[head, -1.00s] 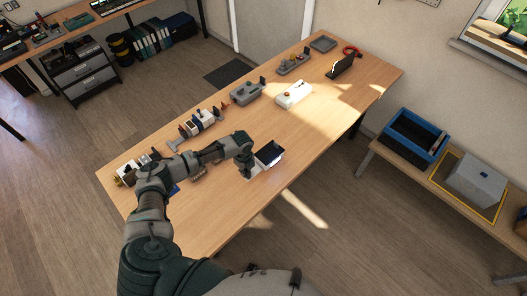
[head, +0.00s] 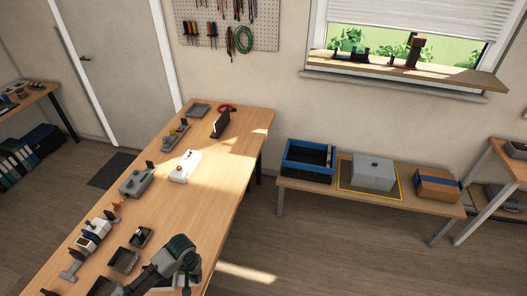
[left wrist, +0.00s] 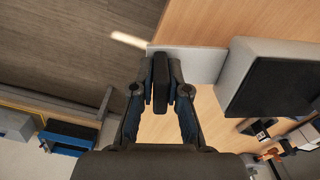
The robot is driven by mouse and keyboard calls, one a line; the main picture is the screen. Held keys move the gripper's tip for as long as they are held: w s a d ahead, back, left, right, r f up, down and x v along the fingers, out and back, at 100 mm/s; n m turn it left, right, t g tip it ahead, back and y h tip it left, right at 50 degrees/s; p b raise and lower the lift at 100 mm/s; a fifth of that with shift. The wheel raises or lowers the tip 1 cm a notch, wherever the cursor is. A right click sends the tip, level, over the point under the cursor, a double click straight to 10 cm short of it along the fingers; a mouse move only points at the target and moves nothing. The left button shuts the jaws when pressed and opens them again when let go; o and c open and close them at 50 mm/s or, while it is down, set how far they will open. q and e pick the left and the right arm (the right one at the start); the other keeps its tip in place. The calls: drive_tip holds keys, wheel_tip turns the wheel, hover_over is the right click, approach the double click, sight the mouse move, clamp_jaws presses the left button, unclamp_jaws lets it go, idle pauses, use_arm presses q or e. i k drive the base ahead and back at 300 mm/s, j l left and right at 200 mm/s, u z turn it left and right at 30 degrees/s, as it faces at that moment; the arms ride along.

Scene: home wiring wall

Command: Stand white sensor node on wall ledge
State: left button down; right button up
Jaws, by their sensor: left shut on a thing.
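My left gripper (left wrist: 161,88) is shut on a narrow dark slab (left wrist: 160,80), which sits upright between the two finger pads. A pale flat panel (left wrist: 205,64) shows just beyond the fingers; the slab and panel look like parts of the white sensor node, but their join is hidden. In the head view my left arm (head: 178,256) is low over the table's near end and hides most of what it holds. The wall ledge (head: 450,78) is a wooden shelf under the window at upper right, far from the gripper. My right gripper is not in view.
A dark-faced pale box (left wrist: 275,80) is close beside the gripper. The wooden table (head: 215,200) holds small trays, grey devices and a white box (head: 185,166). Dark items (head: 392,55) stand on the ledge. A low bench carries a blue crate (head: 308,160) and grey box (head: 373,173).

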sight(469, 77)
drive_tip(key=i+l+z, duration=0.35)
drive_tip(key=l, duration=0.2)
drive_tip(key=i+l+z, duration=0.2)
drive_tip(key=l+z, duration=0.15)
drive_tip(key=l, duration=0.15)
drive_tip(key=i+l+z, duration=0.3)
drive_tip(key=l, duration=0.1)
